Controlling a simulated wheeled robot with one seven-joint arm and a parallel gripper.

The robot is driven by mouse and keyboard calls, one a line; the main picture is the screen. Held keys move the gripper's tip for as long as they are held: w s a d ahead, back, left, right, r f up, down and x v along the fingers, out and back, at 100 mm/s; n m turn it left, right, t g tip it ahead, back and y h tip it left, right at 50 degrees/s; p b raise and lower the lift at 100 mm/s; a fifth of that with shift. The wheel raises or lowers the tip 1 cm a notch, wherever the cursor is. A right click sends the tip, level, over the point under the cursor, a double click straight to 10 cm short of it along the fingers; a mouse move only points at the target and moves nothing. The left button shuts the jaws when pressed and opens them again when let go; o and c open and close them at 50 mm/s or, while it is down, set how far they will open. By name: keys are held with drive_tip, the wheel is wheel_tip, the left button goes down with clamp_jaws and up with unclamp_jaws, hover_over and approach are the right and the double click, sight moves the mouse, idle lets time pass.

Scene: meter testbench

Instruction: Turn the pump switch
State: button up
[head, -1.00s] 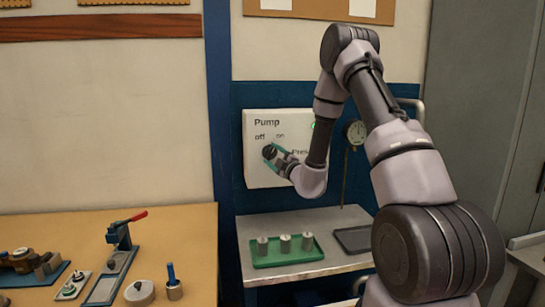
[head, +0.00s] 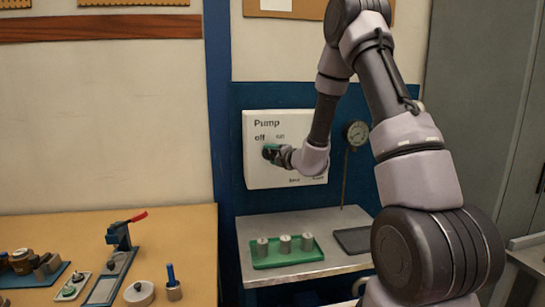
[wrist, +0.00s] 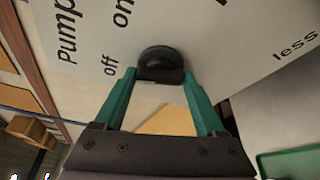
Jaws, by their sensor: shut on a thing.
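The pump switch is a round dark knob (wrist: 161,54) on a white panel (head: 262,178) lettered "Pump", with "off" and "on" above the knob. In the head view the knob is mostly hidden behind my gripper (head: 272,153). In the wrist view my gripper (wrist: 161,76) has its green fingertips on either side of the knob's dark grip, shut on it. The panel lettering looks tilted in that view. I cannot tell which mark the knob points to. My arm covers the panel's right part.
A metal bench (head: 335,220) below the panel bears a green tray (head: 288,260) with several metal cylinders and a dark tray (head: 353,239). A round gauge (head: 356,133) stands right of the panel. A wooden table (head: 190,240) with tools is at left.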

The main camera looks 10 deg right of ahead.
drive_tip(key=shift+n+g, duration=0.3)
drive_tip(key=shift+n, duration=0.3)
drive_tip(key=o, duration=1.3)
drive_tip(key=shift+v, duration=5.4)
drive_tip(key=shift+a, duration=0.2)
